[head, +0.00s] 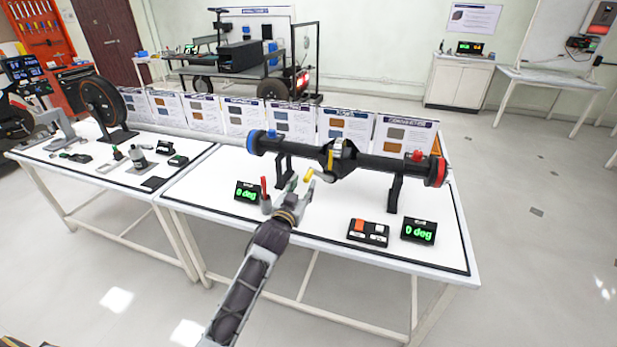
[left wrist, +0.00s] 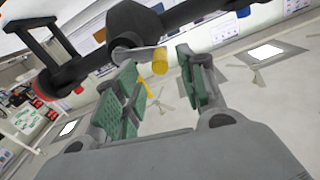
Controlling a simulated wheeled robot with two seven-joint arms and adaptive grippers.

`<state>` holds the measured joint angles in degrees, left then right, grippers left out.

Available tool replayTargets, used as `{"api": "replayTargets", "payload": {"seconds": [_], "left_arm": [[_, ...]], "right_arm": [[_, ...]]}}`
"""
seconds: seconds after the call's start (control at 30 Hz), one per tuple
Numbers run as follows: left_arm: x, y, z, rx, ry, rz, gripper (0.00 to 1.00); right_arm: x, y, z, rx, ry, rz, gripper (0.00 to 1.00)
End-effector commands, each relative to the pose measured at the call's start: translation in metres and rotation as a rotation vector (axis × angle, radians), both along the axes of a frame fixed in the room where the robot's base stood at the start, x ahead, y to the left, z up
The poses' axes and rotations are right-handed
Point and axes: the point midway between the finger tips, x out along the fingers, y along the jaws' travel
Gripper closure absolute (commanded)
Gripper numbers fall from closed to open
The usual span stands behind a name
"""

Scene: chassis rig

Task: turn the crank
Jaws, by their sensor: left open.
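A dark axle (head: 375,162) with a blue left end and a red right end rests on two black stands on the white table. A crank with a yellow handle (head: 309,174) sits at its middle housing (head: 340,155). In the left wrist view the yellow handle (left wrist: 159,61) is at the end of a grey crank arm (left wrist: 134,54). My left gripper (head: 299,190) is open and empty, just in front of the handle. Its green-padded fingers (left wrist: 160,78) are on either side of the handle's line; contact is not visible. My right gripper is out of view.
Two displays reading "0 deg" stand on the table, one left (head: 247,191) and one right (head: 418,231). A switch box (head: 368,232) lies front right. A grey cup with a red-topped tool (head: 265,200) stands close left of my gripper. Cards (head: 345,128) line the back.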

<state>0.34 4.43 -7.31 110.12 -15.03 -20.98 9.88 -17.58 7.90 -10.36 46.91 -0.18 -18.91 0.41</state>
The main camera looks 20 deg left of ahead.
Motion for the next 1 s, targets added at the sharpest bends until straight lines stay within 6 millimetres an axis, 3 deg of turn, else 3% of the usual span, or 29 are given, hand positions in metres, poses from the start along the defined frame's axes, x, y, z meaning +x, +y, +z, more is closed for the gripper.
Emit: {"api": "replayTargets", "payload": {"seconds": [0.6, 1.0], "left_arm": [[0.050, -0.002, 0.000, 0.000, 0.000, 0.000, 0.59], [0.065, -0.003, 0.000, 0.000, -0.001, 0.000, 0.59]], "right_arm": [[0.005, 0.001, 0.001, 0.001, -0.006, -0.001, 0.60], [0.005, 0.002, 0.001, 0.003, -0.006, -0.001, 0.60]]}}
